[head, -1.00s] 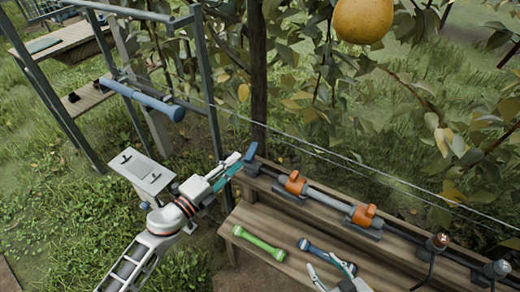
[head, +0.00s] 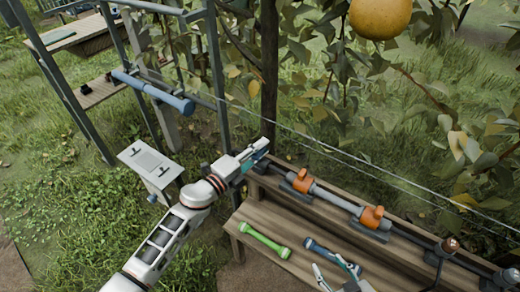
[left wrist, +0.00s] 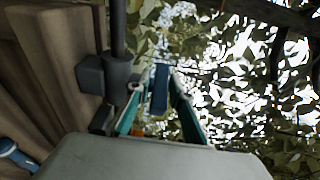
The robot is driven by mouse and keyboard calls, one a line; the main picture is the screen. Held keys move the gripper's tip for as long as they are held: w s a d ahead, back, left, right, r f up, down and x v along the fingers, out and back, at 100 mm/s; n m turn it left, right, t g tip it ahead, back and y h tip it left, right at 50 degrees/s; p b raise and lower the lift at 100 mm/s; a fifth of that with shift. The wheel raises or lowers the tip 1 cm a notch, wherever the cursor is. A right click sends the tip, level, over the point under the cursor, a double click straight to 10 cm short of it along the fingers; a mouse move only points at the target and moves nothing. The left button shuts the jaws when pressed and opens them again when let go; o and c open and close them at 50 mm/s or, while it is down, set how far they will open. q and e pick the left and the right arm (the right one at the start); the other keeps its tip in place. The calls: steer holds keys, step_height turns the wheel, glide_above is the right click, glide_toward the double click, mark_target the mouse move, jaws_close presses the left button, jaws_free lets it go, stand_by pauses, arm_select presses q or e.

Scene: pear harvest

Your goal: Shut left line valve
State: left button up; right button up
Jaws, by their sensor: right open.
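In the left wrist view, the blue lever (left wrist: 160,90) stands between the two teal fingers of my left gripper (left wrist: 158,105), with a gap visible on both sides. The gripper looks open around it. My right gripper (head: 338,275) is open and empty over the bench, at the bottom of the head view.
A green tool (head: 264,241) and a blue tool (head: 331,255) lie on the lower bench board (head: 290,232). A metal frame (head: 217,75) with a blue bar (head: 152,92) stands left. A wire crosses behind the pipe. A pear (head: 381,17) and leafy branches hang above.

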arm_select(q)
jaws_close()
steer(key=shift+f+m+g+h+b, duration=0.2)
steer(key=shift+m+g+h+b, duration=0.45)
steer(key=shift+m+g+h, duration=0.3)
steer(key=shift+m+g+h+b, duration=0.25)
steer(key=shift+g+h+b, duration=0.1)
steer(key=shift+g, duration=0.4)
steer(key=shift+r+m, duration=0.2)
steer(key=shift+m, duration=0.1)
jaws_free()
arm_select(e)
steer(key=shift+w+d+f, duration=0.35)
steer(key=shift+w+f, duration=0.05)
steer(key=shift+f, duration=0.2)
steer(key=shift+s, duration=0.1)
